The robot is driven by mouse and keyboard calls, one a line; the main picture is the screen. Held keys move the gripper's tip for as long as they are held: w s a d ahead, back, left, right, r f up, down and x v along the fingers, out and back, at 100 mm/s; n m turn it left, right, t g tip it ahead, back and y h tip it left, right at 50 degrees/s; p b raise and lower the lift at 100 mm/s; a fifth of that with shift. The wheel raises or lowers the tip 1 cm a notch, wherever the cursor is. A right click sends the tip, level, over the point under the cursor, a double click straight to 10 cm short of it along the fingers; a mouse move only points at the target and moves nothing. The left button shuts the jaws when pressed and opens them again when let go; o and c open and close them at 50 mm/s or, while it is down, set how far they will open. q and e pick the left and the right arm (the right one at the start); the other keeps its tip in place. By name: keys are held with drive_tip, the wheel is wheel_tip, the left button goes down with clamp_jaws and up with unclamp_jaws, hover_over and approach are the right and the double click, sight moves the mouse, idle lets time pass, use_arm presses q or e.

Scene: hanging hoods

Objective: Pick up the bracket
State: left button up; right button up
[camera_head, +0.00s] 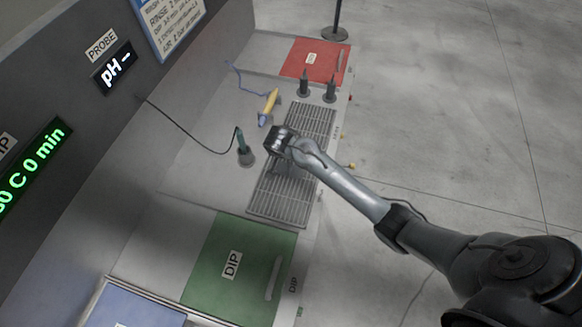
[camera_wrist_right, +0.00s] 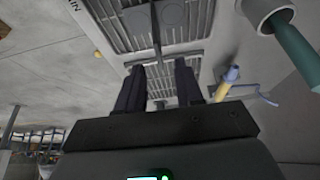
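My right arm reaches in from the right in the head view, with its gripper (camera_head: 280,142) over the metal grate (camera_head: 281,203). In the right wrist view the two dark fingers of this gripper (camera_wrist_right: 159,82) are apart and point toward the grate (camera_wrist_right: 118,8). A thin dark bar (camera_wrist_right: 156,28) lies in line with the gap between the fingers. I cannot tell whether it is the bracket or part of the grate. No bracket is clearly recognisable in either view. My left gripper is not in view.
A teal probe (camera_head: 241,142) stands in a grey holder beside the grate. A yellow-and-blue nozzle (camera_head: 269,104) lies near the grate's far end. Two dark pegs stand before a red lid (camera_head: 312,72). A green DIP lid (camera_head: 213,270) is nearer.

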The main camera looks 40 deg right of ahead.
sight(290, 170)
drive_tip(key=shift+x, duration=4.25)
drive_tip(key=shift+s+d, duration=0.1)
drive_tip(key=shift+c, duration=0.4)
clamp_jaws()
drive_tip(key=shift+r, duration=0.1)
